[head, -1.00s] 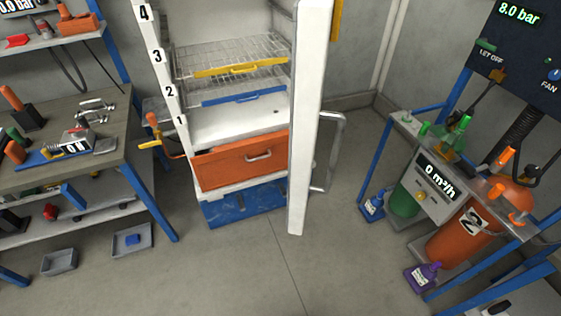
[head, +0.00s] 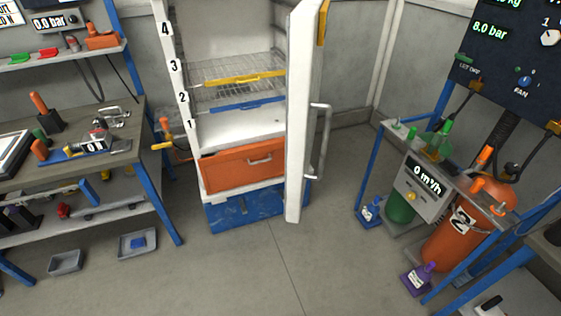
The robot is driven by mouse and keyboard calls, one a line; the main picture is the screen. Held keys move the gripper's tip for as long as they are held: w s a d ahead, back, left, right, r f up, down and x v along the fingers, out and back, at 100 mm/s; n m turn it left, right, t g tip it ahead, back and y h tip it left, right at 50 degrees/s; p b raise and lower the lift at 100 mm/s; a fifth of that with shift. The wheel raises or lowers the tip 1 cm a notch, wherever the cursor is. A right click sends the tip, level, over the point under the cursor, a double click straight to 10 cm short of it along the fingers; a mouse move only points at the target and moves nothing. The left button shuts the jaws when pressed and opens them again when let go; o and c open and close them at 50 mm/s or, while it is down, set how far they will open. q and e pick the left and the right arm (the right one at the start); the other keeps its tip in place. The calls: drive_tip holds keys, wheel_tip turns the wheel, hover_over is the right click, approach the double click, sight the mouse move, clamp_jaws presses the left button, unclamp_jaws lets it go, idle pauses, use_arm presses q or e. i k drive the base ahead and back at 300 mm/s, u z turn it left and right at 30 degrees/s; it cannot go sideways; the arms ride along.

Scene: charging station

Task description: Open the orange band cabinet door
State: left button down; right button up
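A tall white cabinet (head: 183,95) stands in the middle of the head view, with numbers 1 to 4 on its left edge. Its white door (head: 301,110) is swung open toward me on the right side, seen nearly edge-on. A grey bar handle (head: 322,155) is on the door's outer face, and an orange-yellow band (head: 323,22) shows near its top. Inside are wire shelves with a yellow front (head: 232,80) and a blue front (head: 240,104), and an orange drawer (head: 240,172) below. Neither of my grippers is in view.
A workbench (head: 60,165) with tools stands on the left, with grey trays (head: 66,262) on the floor. On the right is a blue-framed rack with an orange tank (head: 455,245), a green tank (head: 401,208) and small bottles. The floor between is clear.

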sight(304, 58)
drive_tip(key=z, duration=1.8)
drive_tip(key=i, duration=0.8)
drive_tip(key=u, duration=1.9)
